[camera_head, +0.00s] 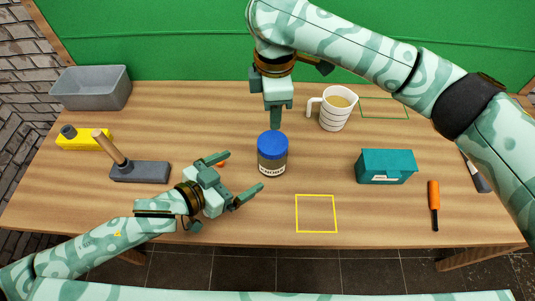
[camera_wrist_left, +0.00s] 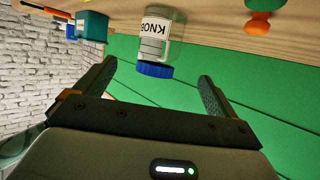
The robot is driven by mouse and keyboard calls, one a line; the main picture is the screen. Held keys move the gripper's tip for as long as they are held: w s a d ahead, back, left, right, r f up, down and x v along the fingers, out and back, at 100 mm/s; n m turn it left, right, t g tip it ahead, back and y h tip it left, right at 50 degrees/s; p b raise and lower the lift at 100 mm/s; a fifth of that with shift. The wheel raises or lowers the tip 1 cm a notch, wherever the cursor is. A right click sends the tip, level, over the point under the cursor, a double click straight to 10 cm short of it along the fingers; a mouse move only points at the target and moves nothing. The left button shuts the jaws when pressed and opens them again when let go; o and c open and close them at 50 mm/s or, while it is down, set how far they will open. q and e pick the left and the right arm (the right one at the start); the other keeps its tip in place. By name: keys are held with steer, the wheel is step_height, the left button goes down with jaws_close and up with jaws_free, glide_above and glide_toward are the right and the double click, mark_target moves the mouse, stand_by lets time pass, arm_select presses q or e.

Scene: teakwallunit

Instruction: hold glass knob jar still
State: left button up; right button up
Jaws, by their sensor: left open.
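The glass knob jar (camera_head: 272,163) stands upright on the table, with a blue lid and a white label. In the left wrist view the jar (camera_wrist_left: 165,28) appears upside down, in line with the gap between the fingers. My left gripper (camera_head: 245,171) is open, its fingers spread towards the jar from the lower left, with the jar apart from them. My right gripper (camera_head: 275,121) points down just above and behind the jar's lid. Its fingers overlap in this view, so I cannot tell whether it is open or whether it touches the lid.
A striped mug (camera_head: 334,113) stands right of the jar. A teal box (camera_head: 386,167) and an orange-handled tool (camera_head: 434,203) lie farther right. A mallet (camera_head: 139,171), a yellow object (camera_head: 84,142) and a grey bin (camera_head: 93,93) are at left. An orange knob (camera_wrist_left: 258,23) lies near the jar. A yellow-outlined square (camera_head: 316,231) is empty.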

mark_target(272, 154)
arm_select(q)
steer(key=x, duration=1.2)
steer(key=shift+w+d, duration=0.1)
